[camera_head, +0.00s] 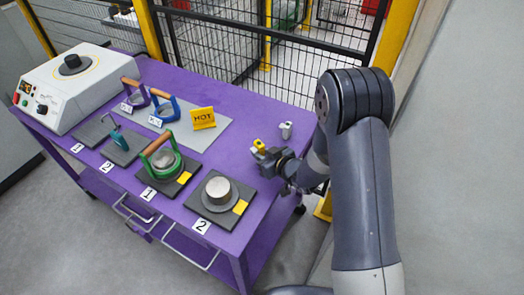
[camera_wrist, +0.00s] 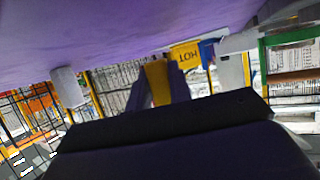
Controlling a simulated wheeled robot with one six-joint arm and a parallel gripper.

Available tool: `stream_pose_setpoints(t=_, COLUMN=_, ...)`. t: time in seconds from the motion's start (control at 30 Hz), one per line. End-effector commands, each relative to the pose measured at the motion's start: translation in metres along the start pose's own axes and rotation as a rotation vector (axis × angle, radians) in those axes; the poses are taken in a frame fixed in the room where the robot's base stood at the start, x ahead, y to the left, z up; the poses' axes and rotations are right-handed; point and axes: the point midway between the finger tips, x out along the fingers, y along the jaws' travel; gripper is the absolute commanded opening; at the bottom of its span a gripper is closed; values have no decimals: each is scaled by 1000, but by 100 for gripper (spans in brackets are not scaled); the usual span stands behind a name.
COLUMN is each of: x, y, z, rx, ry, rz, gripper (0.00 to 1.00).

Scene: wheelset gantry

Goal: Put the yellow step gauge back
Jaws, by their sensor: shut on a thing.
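My gripper (camera_head: 266,154) is low over the right part of the purple table (camera_head: 265,110). It is shut on the yellow step gauge (camera_head: 258,145), whose top shows above the fingers. In the wrist view, which is upside down, the gauge (camera_wrist: 157,83) sits between the two dark fingers of my gripper (camera_wrist: 158,88). I cannot tell whether the gauge touches the table. A small grey block (camera_head: 286,130) stands on the table just behind and right of my gripper, apart from it. The block also shows in the wrist view (camera_wrist: 67,88).
A yellow HOT sign (camera_head: 203,117) stands on a grey mat left of my gripper. A metal disc (camera_head: 218,190) on a dark plate and a green-framed tool (camera_head: 162,155) are toward the front. A white heater (camera_head: 70,85) is far left. A mesh fence (camera_head: 220,45) runs behind.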

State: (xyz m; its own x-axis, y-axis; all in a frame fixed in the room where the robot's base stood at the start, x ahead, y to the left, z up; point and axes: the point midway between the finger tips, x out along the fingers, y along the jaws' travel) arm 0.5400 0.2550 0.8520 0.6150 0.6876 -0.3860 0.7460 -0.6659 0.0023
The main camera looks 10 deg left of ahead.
Motion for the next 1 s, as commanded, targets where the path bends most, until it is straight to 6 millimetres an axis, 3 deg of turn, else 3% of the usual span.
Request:
stream_pose_setpoints(t=0.2, x=6, y=0, z=15, rx=1, ry=2, rz=0, gripper=0)
stream_pose_setpoints(t=1.0, x=9, y=0, z=22, rx=0, ry=1, rz=0, gripper=0)
